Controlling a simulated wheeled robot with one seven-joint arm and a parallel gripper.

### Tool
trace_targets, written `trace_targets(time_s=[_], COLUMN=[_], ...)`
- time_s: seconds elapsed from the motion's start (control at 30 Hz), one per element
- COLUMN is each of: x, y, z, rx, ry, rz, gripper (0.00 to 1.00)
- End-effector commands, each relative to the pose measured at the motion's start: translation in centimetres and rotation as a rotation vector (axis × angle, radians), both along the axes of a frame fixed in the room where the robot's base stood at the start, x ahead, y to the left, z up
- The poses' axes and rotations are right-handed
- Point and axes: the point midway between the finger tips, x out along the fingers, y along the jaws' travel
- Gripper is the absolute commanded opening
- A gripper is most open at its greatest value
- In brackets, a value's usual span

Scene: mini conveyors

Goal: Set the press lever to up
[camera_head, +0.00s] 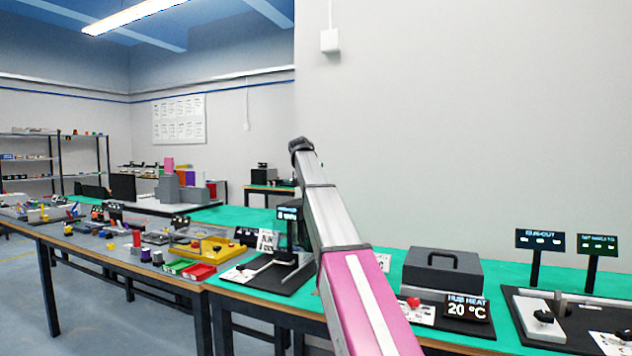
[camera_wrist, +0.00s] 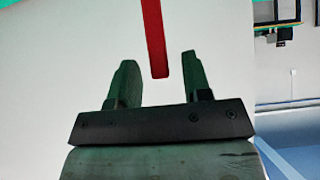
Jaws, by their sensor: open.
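A small station with a black base (camera_head: 262,278), a dark upright column (camera_head: 291,226) and a light handle-like bar (camera_head: 262,268) stands on the green bench, just left of my arm. I cannot tell for sure whether it is the press, or how its lever is set. In the wrist view my gripper (camera_wrist: 158,63) is open, with its two dark fingers apart. A plain red bar (camera_wrist: 152,30) comes down from the top edge and ends between the fingertips in the picture. I cannot tell its depth or whether it belongs to the press.
A dark case with a handle (camera_head: 442,270) stands right of my arm, behind a hub heat display (camera_head: 467,307). Another station with two small signs (camera_head: 540,240) is at the far right. A yellow fixture (camera_head: 205,250) and red tray (camera_head: 198,271) lie on the left bench.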

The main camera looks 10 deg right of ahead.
Motion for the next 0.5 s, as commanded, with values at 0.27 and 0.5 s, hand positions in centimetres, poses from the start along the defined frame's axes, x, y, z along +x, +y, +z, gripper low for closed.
trace_targets(time_s=[0.27,0.5], x=[-3.3,-4.7], y=[2.3,3.4], z=[3.7,5.4], rx=[0.000,-0.001], ry=[-0.001,0.000], rz=[0.001,-0.001], gripper=[0.45,0.45])
